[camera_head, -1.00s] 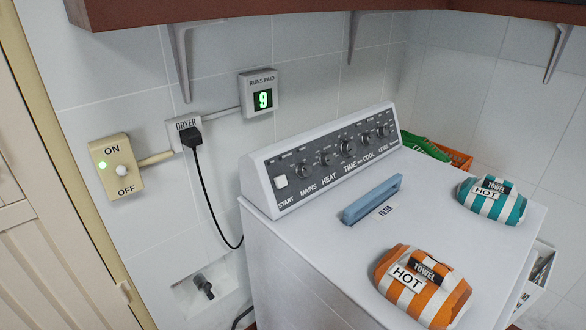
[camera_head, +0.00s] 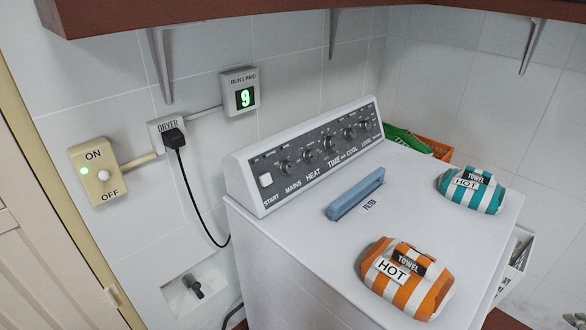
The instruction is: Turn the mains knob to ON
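The mains knob (camera_head: 286,167) is a small dark round knob on the dark control panel (camera_head: 322,148) of the white dryer. It is the first knob right of the white START button (camera_head: 265,180), above the label MAINS. Its pointer is too small to read. Knobs for HEAT, TIME, COOL and LEVEL follow to the right. Neither of my grippers is in view.
A blue filter handle (camera_head: 356,194) stands on the dryer top (camera_head: 300,235). A striped orange towel (camera_head: 407,279) and a striped teal towel (camera_head: 472,190) lie there too. A brown shelf (camera_head: 200,12) overhangs the back. A black plug (camera_head: 174,138) sits in the DRYER socket.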

